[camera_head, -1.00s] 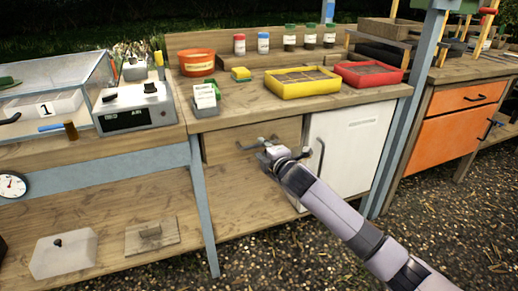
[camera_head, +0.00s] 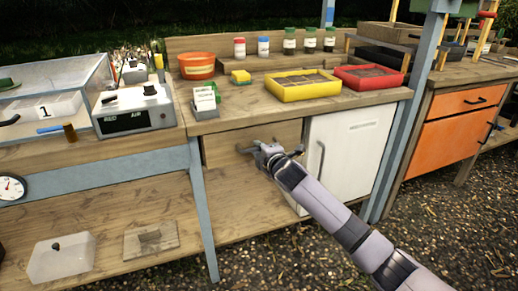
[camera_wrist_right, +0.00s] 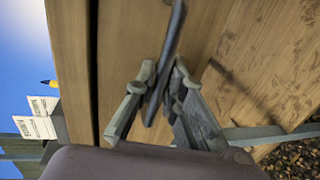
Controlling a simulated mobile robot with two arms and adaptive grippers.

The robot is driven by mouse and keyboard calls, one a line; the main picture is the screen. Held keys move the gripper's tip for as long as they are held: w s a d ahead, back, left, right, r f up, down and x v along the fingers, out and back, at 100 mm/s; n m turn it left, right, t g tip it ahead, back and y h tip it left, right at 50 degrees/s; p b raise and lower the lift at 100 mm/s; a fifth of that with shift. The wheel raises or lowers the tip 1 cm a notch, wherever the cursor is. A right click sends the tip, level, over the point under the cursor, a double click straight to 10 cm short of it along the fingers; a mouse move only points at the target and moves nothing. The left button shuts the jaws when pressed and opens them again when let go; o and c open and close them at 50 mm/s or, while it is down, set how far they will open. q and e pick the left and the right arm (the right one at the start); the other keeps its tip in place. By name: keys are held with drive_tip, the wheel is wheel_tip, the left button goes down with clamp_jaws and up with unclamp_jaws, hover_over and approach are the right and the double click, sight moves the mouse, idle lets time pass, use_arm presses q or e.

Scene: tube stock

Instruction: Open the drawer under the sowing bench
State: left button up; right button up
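The sowing bench (camera_head: 222,121) stands in the middle of the head view. Its drawer (camera_head: 219,146) has a plain wooden front below the bench top, left of a white door. The drawer looks shut. A dark bar handle (camera_head: 243,150) is on the drawer front, partly hidden by my right gripper (camera_head: 259,149). In the right wrist view the handle (camera_wrist_right: 174,35) runs between the two fingertips of my right gripper (camera_wrist_right: 162,82), which are closed in on it from both sides. My left gripper is not in view.
The white door (camera_head: 346,150) with its own upright handle is just right of the drawer. A yellow tray (camera_head: 303,94), a red tray (camera_head: 368,86) and an orange pot (camera_head: 197,75) stand on the bench. Open shelf space lies below the drawer.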

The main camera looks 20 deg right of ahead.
clamp_jaws()
idle(0.3)
